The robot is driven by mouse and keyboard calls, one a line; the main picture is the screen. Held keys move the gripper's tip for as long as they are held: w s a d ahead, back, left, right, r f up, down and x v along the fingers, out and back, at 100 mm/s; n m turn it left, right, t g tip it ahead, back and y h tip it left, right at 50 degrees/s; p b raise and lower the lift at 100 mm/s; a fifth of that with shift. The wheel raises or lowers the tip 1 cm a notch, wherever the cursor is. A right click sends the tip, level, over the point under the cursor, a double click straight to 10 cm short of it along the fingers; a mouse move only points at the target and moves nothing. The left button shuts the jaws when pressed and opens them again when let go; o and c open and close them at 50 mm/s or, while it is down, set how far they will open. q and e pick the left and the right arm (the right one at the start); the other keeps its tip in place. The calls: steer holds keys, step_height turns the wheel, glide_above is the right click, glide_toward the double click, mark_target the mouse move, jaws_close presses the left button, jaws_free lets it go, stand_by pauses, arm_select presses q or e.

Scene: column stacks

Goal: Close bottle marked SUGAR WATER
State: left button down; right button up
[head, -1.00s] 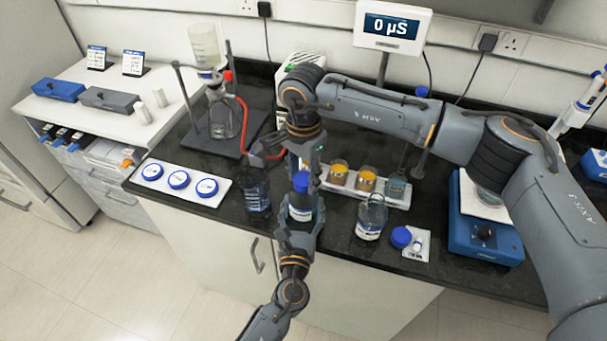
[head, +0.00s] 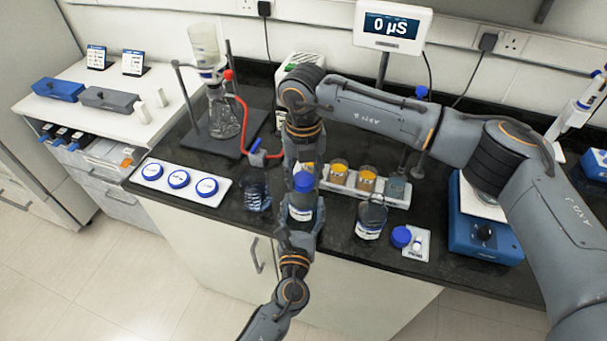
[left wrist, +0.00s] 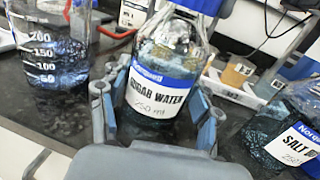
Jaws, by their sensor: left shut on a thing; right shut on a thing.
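The bottle marked SUGAR WATER (head: 301,210) stands upright near the front edge of the dark bench. Its label and blue band show in the left wrist view (left wrist: 158,95). My left gripper (left wrist: 158,128) is shut around the bottle's lower body, one finger on each side. A blue cap (head: 303,183) sits at the top of the bottle; its lower part shows at the upper edge of the left wrist view (left wrist: 200,5). My right gripper (head: 305,170) comes down from above and is shut on the cap. How far the cap is threaded cannot be told.
A SALT bottle (head: 370,217) stands uncapped to the right, with a loose blue cap (head: 401,236) beside it. A graduated beaker (left wrist: 57,70) stands close left. Small amber cups in a white rack (head: 393,198) stand behind. A blue-based instrument (head: 487,235) is further right.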

arm_select(q)
steer(key=shift+f, duration=0.1)
arm_select(e)
steer(key=m, duration=0.4)
steer(key=shift+m, duration=0.3)
steer(key=m, duration=0.8)
steer(key=shift+m, duration=0.4)
steer(key=m, duration=0.5)
steer(key=o, duration=1.3)
steer(key=shift+r, duration=2.25)
